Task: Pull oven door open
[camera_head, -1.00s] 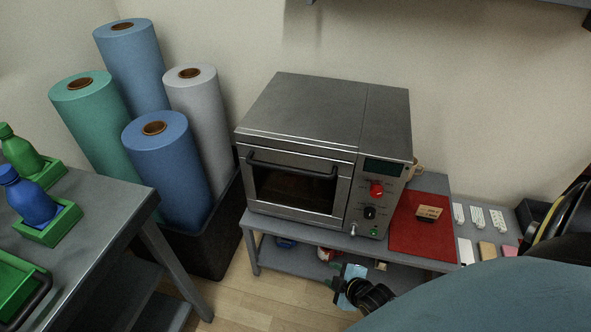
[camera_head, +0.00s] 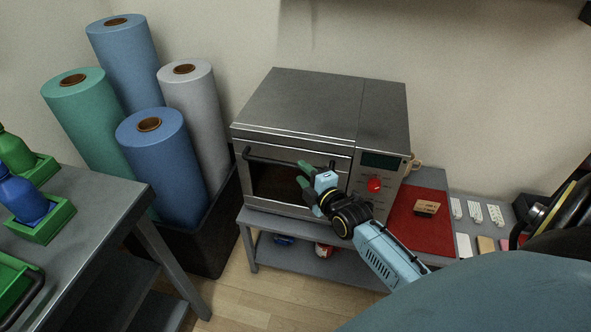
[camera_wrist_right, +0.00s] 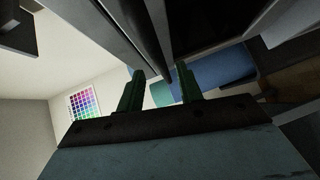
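The oven (camera_head: 312,105) is a grey metal box on a low table, and its front door looks shut. A dark bar handle (camera_head: 270,158) runs across the top of the door. My right gripper (camera_head: 305,174) is at the right part of the door, close to the handle, and covers part of the door. In the right wrist view its two green fingers (camera_wrist_right: 160,85) are apart, with the dark handle bar (camera_wrist_right: 150,45) running toward the gap between them. Contact cannot be told. My left gripper is not in view.
A red mat (camera_head: 418,215) with a small block (camera_head: 427,208) lies right of the oven. A red knob (camera_head: 374,185) is on the control panel. Tall rolls (camera_head: 160,160) stand in a black bin at left. A grey table (camera_head: 85,230) is at front left; the floor between is clear.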

